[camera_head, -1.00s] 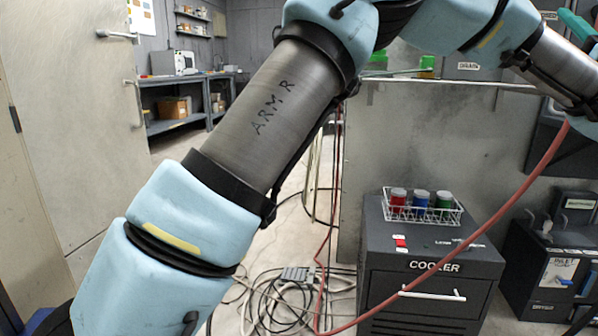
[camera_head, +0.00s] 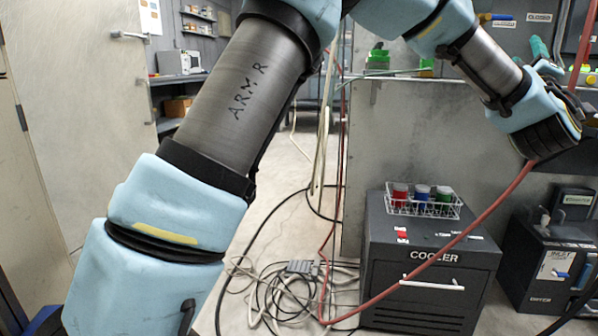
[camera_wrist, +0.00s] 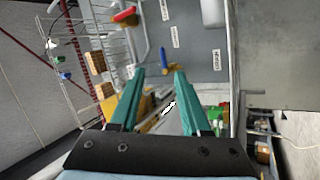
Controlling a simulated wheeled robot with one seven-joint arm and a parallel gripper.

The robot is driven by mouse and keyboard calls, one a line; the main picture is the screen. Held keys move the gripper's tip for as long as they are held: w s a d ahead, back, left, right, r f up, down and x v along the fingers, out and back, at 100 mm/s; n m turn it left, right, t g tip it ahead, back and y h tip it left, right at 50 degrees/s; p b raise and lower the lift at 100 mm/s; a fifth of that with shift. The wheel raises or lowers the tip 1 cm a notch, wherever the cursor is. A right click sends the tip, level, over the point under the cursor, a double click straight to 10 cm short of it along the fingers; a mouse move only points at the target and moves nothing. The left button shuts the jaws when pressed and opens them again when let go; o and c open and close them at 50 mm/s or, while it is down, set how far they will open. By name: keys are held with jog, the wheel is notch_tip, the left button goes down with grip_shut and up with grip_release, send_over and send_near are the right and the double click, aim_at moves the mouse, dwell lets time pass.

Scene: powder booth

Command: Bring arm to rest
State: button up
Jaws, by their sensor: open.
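My arm crosses the head view from the lower left, up over the top, and down to the right, where my padded wrist is held above the dark floor units. My gripper (camera_wrist: 158,72) shows in the wrist view with two teal fingers apart and nothing between them. A teal piece, likely one of its fingers, shows behind my wrist in the head view. Beyond the fingertips in the wrist view are a grey labelled panel (camera_wrist: 195,50) and a wire rack (camera_wrist: 85,75). The fingers appear clear of both.
A dark cooler (camera_head: 425,285) stands below, with a wire basket (camera_head: 455,211) of red, blue and green jars on top. A red hose (camera_head: 470,225) loops across. Cables (camera_head: 275,290) lie coiled on the floor. A door (camera_head: 85,130) is at left.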

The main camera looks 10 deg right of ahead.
jog(key=w+a+f+m+g+y, duration=0.1)
jog(key=w+a+f+m+g, duration=0.55)
jog(key=w+f, duration=0.5)
jog(key=w+a+f+m+g+y, duration=0.1)
jog(key=w+a+f+y, duration=0.2)
jog(key=a+f, duration=0.5)
jog(key=w+a+f+m+g+y, duration=0.1)
jog(key=w+a+f+y, duration=0.3)
jog(key=a, duration=0.9)
jog(key=s+a+f+g+y, duration=0.2)
jog(key=a+f, duration=0.2)
jog(key=a, duration=0.4)
jog(key=s+a+f+g+y, duration=0.1)
jog(key=s+a+f+y, duration=0.2)
jog(key=a, duration=0.5)
jog(key=s+a+f+n+g+y, duration=0.1)
jog(key=s+a+f+g, duration=0.2)
jog(key=s+a, duration=0.4)
jog(key=s+a+f+n+g+y, duration=0.1)
jog(key=s+a+f+g, duration=0.15)
jog(key=s+a, duration=0.45)
notch_tip(320, 180, up, 32)
jog(key=w+a+p, duration=0.1)
jog(key=a+p, duration=0.1)
jog(key=p, duration=3)
jog(key=shift+w+p, duration=0.3)
